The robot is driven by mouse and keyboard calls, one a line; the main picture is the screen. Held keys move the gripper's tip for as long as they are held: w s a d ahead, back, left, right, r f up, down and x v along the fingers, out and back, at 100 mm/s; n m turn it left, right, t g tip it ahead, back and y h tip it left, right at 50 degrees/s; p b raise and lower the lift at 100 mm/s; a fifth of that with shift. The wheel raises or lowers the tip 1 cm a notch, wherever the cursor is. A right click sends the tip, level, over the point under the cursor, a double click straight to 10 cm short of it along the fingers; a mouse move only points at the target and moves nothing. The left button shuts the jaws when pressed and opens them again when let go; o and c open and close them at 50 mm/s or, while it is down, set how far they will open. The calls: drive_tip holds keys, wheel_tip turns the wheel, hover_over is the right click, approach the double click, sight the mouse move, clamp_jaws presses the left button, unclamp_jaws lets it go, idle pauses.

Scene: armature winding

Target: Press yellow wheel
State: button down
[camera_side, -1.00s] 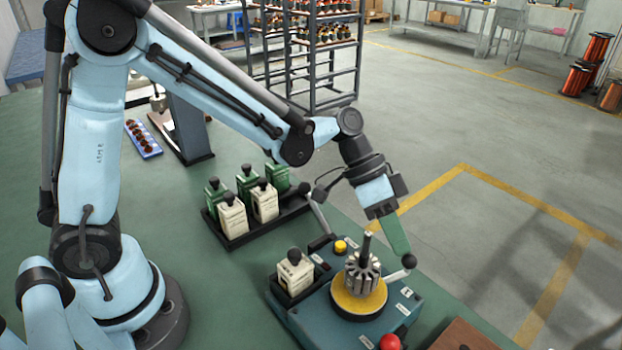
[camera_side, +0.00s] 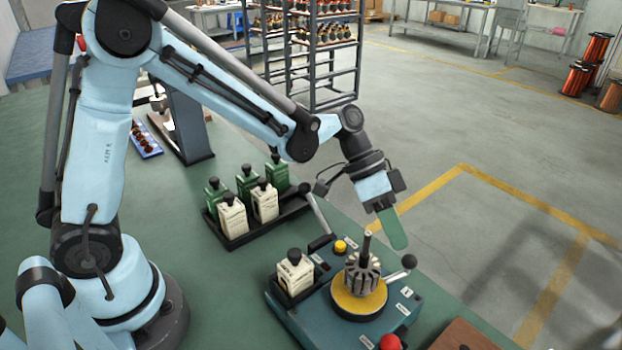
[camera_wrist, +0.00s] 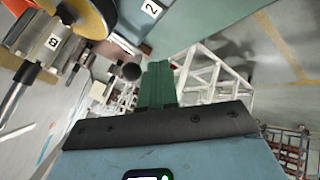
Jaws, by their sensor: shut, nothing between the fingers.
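The yellow wheel (camera_side: 345,300) lies flat on top of the blue winding machine (camera_side: 310,322), under a grey slotted armature (camera_side: 362,273) with an upright shaft. In the wrist view part of the yellow wheel (camera_wrist: 95,14) shows at the top left, with the armature (camera_wrist: 30,52) beside it. My gripper (camera_side: 398,243), with green fingers, is shut and empty. It hangs above and behind the machine, up and to the right of the armature, apart from the wheel. In the wrist view the green fingers (camera_wrist: 157,80) are together.
A lever with a black ball knob (camera_side: 409,261) stands right of the armature. A yellow button (camera_side: 340,247) and a red button (camera_side: 390,342) are on the machine. A cream bottle (camera_side: 295,273) sits in its left holder. A black tray (camera_side: 240,240) holds several bottles.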

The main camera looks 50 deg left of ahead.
drive_tip(key=a+f+v, duration=0.1)
drive_tip(key=v, duration=1)
drive_tip(key=shift+w, duration=0.4)
drive_tip(key=shift+s+a, duration=0.1)
drive_tip(key=s+a+f+n+t+y, duration=0.1)
drive_tip(key=s+a+n+t+y, duration=0.6)
drive_tip(key=s+a+n+y, duration=0.1)
drive_tip(key=s+a, duration=0.1)
drive_tip(key=s, duration=0.1)
drive_tip(key=shift+s+f+n, duration=0.15)
drive_tip(key=shift+s+n, duration=0.2)
drive_tip(key=shift+n, duration=0.05)
